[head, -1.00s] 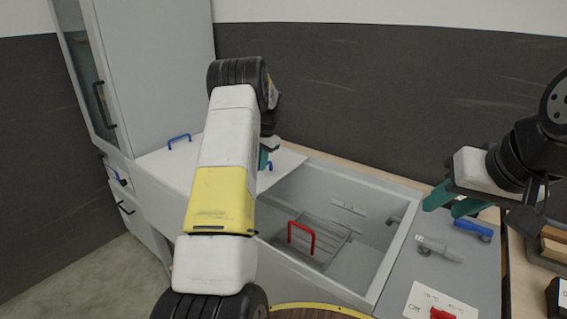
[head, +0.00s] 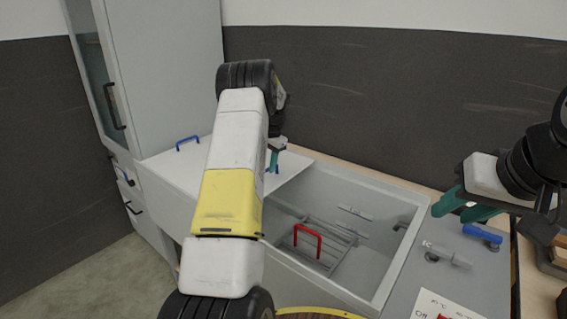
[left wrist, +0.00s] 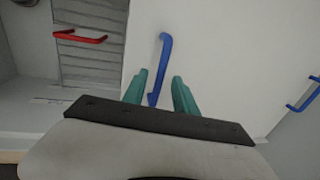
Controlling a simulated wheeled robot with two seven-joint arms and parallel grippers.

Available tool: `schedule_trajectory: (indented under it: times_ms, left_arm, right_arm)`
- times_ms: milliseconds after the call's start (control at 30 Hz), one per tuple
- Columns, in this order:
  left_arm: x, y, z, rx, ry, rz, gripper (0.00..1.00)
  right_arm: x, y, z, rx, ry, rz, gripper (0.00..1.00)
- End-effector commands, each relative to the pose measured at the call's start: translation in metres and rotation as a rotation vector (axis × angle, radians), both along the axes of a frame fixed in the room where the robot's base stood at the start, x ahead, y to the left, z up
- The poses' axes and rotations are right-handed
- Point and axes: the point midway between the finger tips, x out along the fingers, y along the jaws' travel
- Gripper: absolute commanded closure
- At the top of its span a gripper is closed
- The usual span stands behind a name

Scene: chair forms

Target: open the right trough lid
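The trough (head: 385,285) is grey and open on its right part. A white lid panel (head: 165,168) covers its left part, with one blue handle (head: 188,143) at the left. A second blue handle (left wrist: 164,60) is near the lid's right edge; my left arm mostly hides it in the head view. My left gripper (left wrist: 159,92) is open, its teal fingers on either side of this handle, with gaps visible. My right gripper (head: 464,208) is open and empty above the counter right of the trough.
A rack with a red handle (head: 307,240) lies inside the trough. A blue-handled item (head: 482,234), a clear grey item (head: 446,255) and a paper sheet (head: 440,306) are on the right counter. A tall cabinet (head: 165,70) stands at the left.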

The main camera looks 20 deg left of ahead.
Motion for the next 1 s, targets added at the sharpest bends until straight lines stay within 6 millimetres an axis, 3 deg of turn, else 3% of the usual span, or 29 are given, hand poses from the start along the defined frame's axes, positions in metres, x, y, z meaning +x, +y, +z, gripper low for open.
schedule_trajectory:
  times_ms: [200,400,1000]
  left_arm:
    - [-0.002,-0.007,0.038,0.001,-0.004,-0.001,0.66]
    - [-0.004,-0.012,0.063,0.000,-0.002,0.000,0.66]
    - [-0.007,-0.015,0.075,-0.005,-0.010,0.003,0.66]
  right_arm:
    - [0.000,0.000,0.000,0.000,0.000,0.000,0.64]
    - [0.000,0.000,0.000,0.000,0.000,0.000,0.64]
    - [0.000,0.000,0.000,0.000,0.000,0.000,0.64]
